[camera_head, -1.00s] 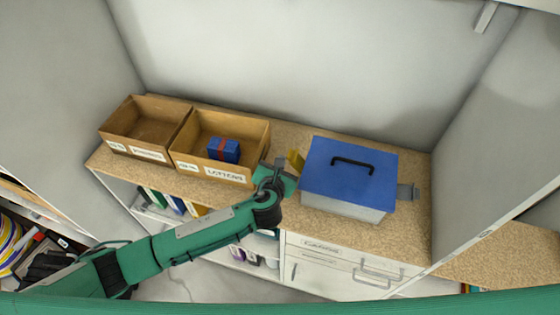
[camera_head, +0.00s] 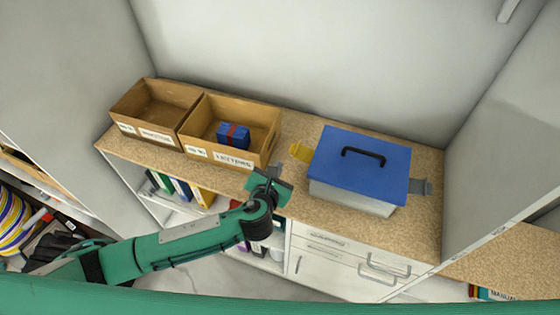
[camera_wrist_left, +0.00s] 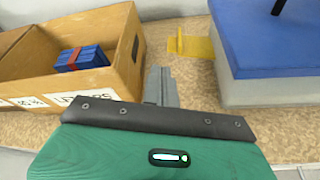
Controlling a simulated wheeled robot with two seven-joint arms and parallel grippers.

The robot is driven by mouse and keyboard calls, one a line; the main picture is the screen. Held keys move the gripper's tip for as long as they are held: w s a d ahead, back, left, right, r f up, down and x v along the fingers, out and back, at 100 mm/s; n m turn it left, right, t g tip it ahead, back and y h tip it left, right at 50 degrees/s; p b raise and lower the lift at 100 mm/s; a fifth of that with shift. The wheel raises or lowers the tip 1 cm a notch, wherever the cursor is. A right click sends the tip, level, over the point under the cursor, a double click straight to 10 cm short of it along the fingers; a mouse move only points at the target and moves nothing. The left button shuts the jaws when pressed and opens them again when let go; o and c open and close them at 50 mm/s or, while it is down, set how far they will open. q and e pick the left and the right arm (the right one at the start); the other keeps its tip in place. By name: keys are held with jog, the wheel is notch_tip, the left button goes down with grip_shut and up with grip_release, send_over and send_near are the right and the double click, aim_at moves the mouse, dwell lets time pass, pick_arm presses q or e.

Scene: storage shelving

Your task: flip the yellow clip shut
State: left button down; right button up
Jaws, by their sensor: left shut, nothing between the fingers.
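The yellow clip (camera_head: 300,152) is on the left side of the box with the blue lid (camera_head: 334,171). It sticks outward to the left, away from the box wall. It also shows in the left wrist view (camera_wrist_left: 192,46), out from the box (camera_wrist_left: 262,92). My left gripper (camera_head: 268,174) is in front and to the left of the clip, near the counter's front edge, apart from both clip and box. In the left wrist view its grey fingers (camera_wrist_left: 160,84) are together with nothing between them, below and left of the clip. My right gripper is not in view.
A grey clip (camera_head: 420,187) sticks out on the box's right side. The lid is down, with a black handle (camera_head: 363,154). Two cardboard bins (camera_head: 225,155) stand left; the nearer holds a blue block with a red band (camera_head: 233,135). Bare counter (camera_head: 290,125) lies between bins and box.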

pick_arm(q)
jog(key=v, duration=0.3)
jog(key=shift+s+d, duration=0.1)
jog(key=shift+d, duration=0.15)
